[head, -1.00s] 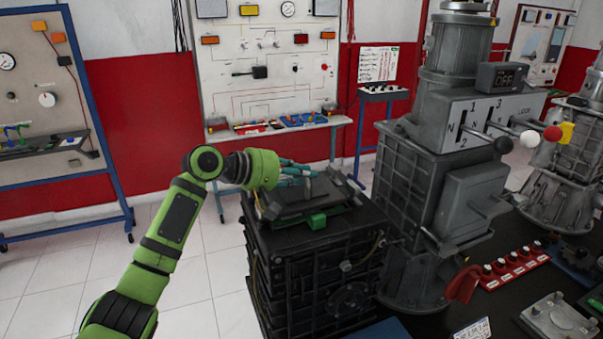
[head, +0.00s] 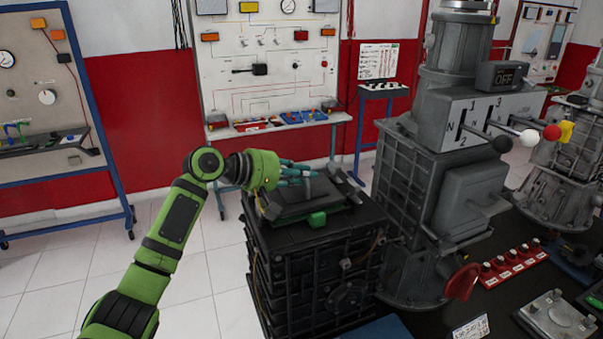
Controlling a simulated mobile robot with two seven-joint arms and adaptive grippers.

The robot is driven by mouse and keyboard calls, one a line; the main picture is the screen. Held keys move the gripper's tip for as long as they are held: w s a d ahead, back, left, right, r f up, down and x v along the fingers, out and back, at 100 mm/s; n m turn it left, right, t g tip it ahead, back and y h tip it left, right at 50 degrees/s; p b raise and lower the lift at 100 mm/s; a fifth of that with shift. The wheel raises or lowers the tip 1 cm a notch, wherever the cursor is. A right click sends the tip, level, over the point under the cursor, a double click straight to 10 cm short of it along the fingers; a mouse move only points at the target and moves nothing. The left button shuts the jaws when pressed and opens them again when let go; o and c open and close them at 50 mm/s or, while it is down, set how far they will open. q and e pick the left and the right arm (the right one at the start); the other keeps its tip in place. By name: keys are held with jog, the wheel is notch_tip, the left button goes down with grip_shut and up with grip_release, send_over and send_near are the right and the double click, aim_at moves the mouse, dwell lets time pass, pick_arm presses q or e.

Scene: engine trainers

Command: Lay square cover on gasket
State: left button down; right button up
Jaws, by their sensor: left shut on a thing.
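My left gripper (head: 303,172) is shut on the upright grey handle of the dark square cover (head: 285,212), over the black engine block (head: 320,265). The cover looks nearly level and very close to the block's top. I cannot tell whether it touches what lies beneath. A green tab (head: 317,219) sticks out at the cover's front edge; it may belong to the gasket, which is otherwise hidden under the cover. My right gripper is not in view.
A tall grey gearbox (head: 440,180) with levers stands close on the right of the block. A red handle (head: 462,283) and a red switch strip (head: 513,263) are near the dark table's surface. Open tiled floor (head: 210,290) lies left of the block.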

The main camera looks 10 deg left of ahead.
pick_arm(q)
jog(key=shift+d+f, duration=0.1)
jog(key=shift+f, duration=0.65)
dwell(0.3)
jog(key=c, duration=1.1)
grip_release()
jog(key=shift+s, duration=0.1)
jog(key=shift+o, duration=0.2)
jog(key=shift+f, duration=0.25)
jog(key=r+v, duration=0.1)
jog(key=v, duration=1.1)
jog(key=shift+r, duration=0.2)
